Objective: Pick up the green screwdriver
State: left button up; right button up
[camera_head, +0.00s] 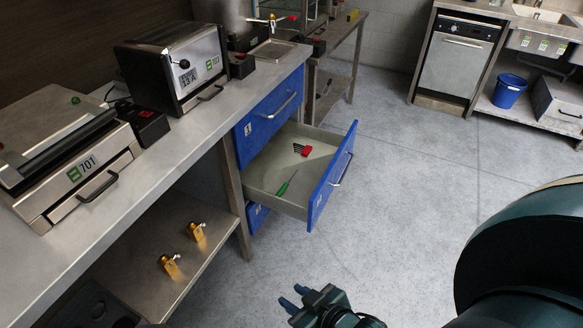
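The green screwdriver (285,186) lies on the floor of a pulled-out drawer with a blue front (333,182). Its handle shows green, and it lies slantwise in the drawer. My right gripper (292,296) is at the bottom of the picture, nearer to me than the drawer and well apart from the screwdriver. Its two fingertips stand apart with nothing seen between them. My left gripper is not in view.
A red-handled item (304,150) lies in the same drawer behind the screwdriver. A closed blue drawer (270,113) is above. The steel counter (150,185) carries appliances on the left. The grey floor (400,180) right of the drawer is clear.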

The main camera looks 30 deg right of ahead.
aim_at(285, 185)
jog(key=i+l+z, duration=0.15)
jog(key=z, duration=0.2)
jog(key=i+z, duration=0.4)
jog(key=k+u, duration=0.1)
jog(key=u, duration=2.55)
jog(key=z, duration=2.65)
